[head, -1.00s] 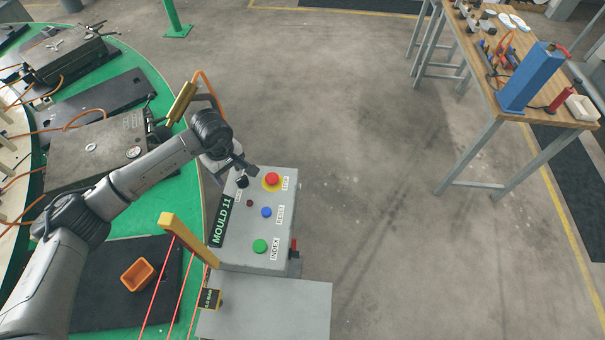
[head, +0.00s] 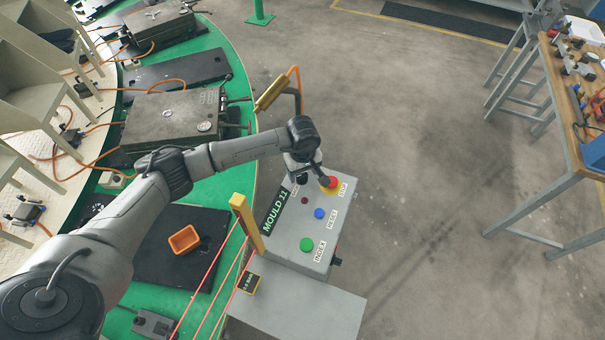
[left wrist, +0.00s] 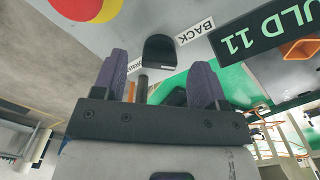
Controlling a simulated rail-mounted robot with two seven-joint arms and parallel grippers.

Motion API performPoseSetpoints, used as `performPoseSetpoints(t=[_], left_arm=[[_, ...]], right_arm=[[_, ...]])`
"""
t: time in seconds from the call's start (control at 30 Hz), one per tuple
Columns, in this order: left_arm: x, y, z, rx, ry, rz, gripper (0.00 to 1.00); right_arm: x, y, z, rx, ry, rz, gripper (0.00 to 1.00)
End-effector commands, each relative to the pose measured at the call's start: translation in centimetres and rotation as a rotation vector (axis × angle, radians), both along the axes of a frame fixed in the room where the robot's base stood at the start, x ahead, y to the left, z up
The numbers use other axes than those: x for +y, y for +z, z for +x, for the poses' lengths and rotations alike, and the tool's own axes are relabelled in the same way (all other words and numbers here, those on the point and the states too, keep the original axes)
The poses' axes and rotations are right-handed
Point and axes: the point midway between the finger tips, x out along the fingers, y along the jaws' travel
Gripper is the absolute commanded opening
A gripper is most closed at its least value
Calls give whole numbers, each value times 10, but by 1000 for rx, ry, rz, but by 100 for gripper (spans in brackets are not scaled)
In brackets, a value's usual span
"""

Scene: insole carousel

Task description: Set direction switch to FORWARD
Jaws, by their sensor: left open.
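The grey control box (head: 283,240) reads MOULD 11 and has red, blue and green buttons. The direction switch is a black knob (left wrist: 159,50) on its top face in the left wrist view, between a BACK label (left wrist: 194,31) and another label partly hidden by a finger. My left gripper (left wrist: 160,78) is open and empty, its two purple fingers pointing at the knob, which shows just beyond the gap between their tips. I cannot tell whether they touch it. In the head view my left gripper (head: 312,176) is over the box's far left corner. My right gripper is not in view.
The red stop button (head: 329,184) on its yellow base is close to the left gripper. A yellow post (head: 246,222) with red cords stands left of the box. The green carousel (head: 222,200) holds moulds and an orange bin (head: 184,239).

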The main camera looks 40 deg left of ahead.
Motion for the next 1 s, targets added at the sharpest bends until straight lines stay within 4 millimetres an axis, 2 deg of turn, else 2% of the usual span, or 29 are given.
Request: performPoseSetpoints(t=[0.23, 0.57, 1.0], left_arm=[[0, -19, 0, 0, 0, -1, 66], [0, -22, 0, 0, 0, 0, 66], [0, -22, 0, 0, 0, -1, 25]], right_arm=[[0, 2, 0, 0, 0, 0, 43], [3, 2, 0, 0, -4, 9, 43], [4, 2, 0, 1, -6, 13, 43]])
